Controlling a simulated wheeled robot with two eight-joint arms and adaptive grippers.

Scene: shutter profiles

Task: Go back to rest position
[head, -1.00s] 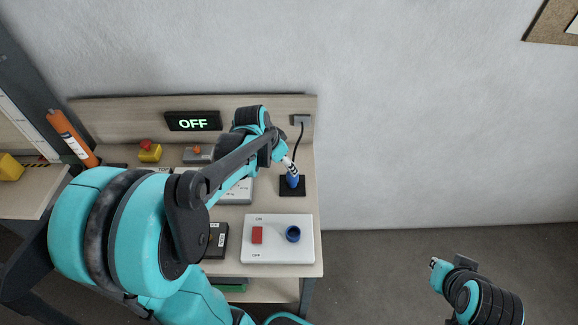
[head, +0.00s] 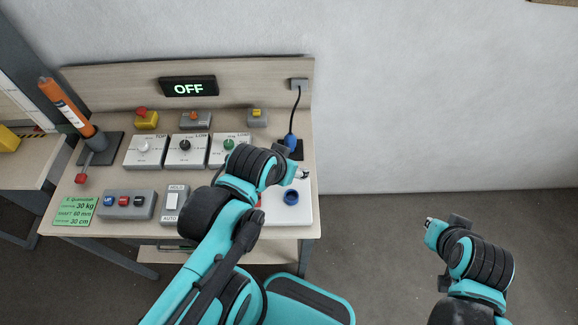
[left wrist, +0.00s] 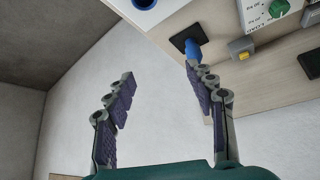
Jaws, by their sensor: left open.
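My left gripper (head: 301,174) hangs above the white panel (head: 300,212) at the right end of the workbench. In the left wrist view its two jointed fingers (left wrist: 162,82) are spread, with nothing between them. My right gripper (head: 430,224) is at the lower right over the floor, clear of the bench; its fingers are too small to judge. A blue handle (head: 290,139) stands on a black pad with a black cable. It also shows beyond a finger in the left wrist view (left wrist: 193,48). My left arm covers part of the white panel.
The workbench carries three dial boxes, a button box (head: 129,203), a HOLD/AUTO switch (head: 174,204), a red emergency button (head: 141,111) and an orange cylinder (head: 63,104) on a lever stand. The display (head: 188,88) reads OFF. The floor on the right is clear.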

